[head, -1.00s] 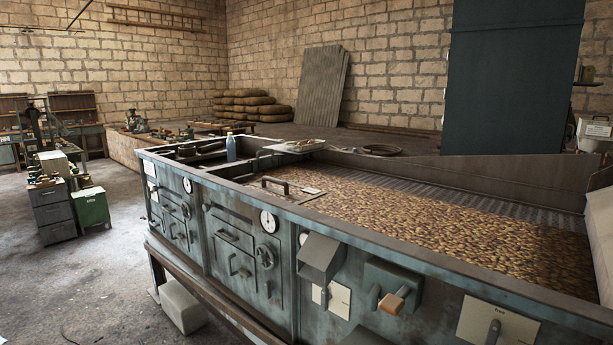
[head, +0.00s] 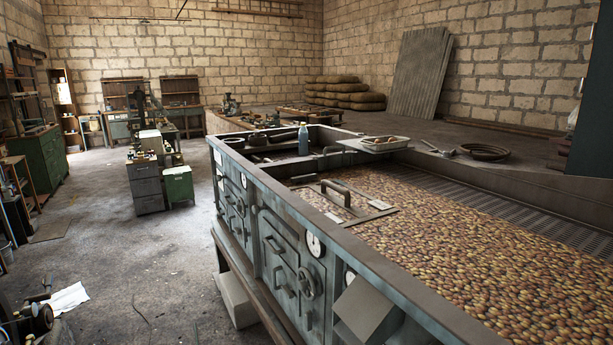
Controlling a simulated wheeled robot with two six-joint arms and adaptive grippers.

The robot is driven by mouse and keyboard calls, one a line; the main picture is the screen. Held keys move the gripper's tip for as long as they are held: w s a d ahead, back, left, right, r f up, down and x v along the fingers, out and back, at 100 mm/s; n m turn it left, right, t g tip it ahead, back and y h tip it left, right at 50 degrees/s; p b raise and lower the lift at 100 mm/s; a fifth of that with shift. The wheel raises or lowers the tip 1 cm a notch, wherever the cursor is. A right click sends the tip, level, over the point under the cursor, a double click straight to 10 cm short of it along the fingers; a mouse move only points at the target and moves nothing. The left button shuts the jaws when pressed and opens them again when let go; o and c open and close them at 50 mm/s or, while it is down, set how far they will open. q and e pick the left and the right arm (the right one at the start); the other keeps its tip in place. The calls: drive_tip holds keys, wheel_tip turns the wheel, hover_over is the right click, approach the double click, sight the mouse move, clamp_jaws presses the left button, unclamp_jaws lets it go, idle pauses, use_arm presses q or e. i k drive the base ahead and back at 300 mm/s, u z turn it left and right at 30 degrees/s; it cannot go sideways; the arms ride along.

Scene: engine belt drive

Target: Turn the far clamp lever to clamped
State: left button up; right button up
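I cannot make out a lever that is clearly the far clamp lever. A long blue-grey machine (head: 275,205) fills the right side of the head view, with handles and a handwheel (head: 307,284) on its front. A dark piece of equipment (head: 38,316) is partly cut off at the lower left edge, and its parts are too small to tell. Neither of my grippers is in view.
Brown pieces fill the machine's bed (head: 470,240), with a handled plate (head: 345,200) and a bottle (head: 303,139) near its far end. A green cabinet (head: 179,186) and grey drawers (head: 146,187) stand further back. The concrete floor (head: 130,270) left of the machine is mostly open.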

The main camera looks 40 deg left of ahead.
sight(304, 178)
drive_tip(key=u, duration=2.55)
drive_tip(key=i, duration=2.85)
drive_tip(key=z, duration=3.5)
